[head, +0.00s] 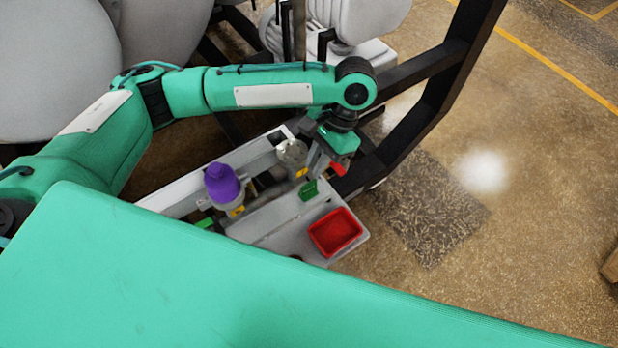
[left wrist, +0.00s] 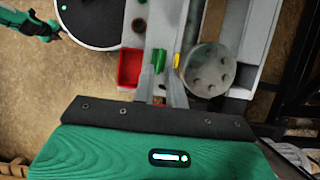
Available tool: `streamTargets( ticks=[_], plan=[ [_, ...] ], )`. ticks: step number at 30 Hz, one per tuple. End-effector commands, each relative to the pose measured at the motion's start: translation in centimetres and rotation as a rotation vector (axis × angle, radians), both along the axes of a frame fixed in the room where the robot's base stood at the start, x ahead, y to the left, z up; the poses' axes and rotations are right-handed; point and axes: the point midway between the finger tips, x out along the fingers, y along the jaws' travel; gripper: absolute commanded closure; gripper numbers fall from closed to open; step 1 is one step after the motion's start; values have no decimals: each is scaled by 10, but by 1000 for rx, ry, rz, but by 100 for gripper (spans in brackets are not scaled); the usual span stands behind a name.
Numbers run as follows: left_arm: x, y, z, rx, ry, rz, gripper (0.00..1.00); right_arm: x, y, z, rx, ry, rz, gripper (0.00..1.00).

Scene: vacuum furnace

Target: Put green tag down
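My left gripper (head: 314,172) points down over the grey bench, between the round metal part and the red tray. The green tag (head: 308,190) is at its fingertips, and the fingers look closed on it. Whether the tag touches the bench is not clear.
A red tray (head: 335,232) sits at the bench's near corner. A round metal part (head: 291,151) with a yellow mark is close beside the gripper. A purple-capped part (head: 223,184) stands left. A black frame (head: 420,110) rises at right.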

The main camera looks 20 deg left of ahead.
Motion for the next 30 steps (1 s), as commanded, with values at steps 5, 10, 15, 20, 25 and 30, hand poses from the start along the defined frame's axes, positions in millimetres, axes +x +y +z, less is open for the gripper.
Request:
streamTargets(
  ticks=[5, 10, 15, 20, 25, 30],
  plan=[
    [12, -9, 34, 1, -6, -1, 86, 0, 2, -5, 2, 0, -1, 64],
    [17, -12, 50, 1, -5, 1, 86, 0, 2, -5, 2, 0, -1, 64],
    [19, -14, 56, 1, -3, 1, 86, -1, 1, -6, 2, 1, -1, 64],
    [19, -14, 56, 1, -3, 1, 86, -1, 1, -6, 1, 1, -1, 64],
    [19, -14, 56, 1, -3, 1, 86, -1, 0, -5, 0, 2, -1, 64],
    [19, -14, 56, 1, -3, 1, 86, -1, -1, -5, -1, 2, 0, 64]
  ],
)
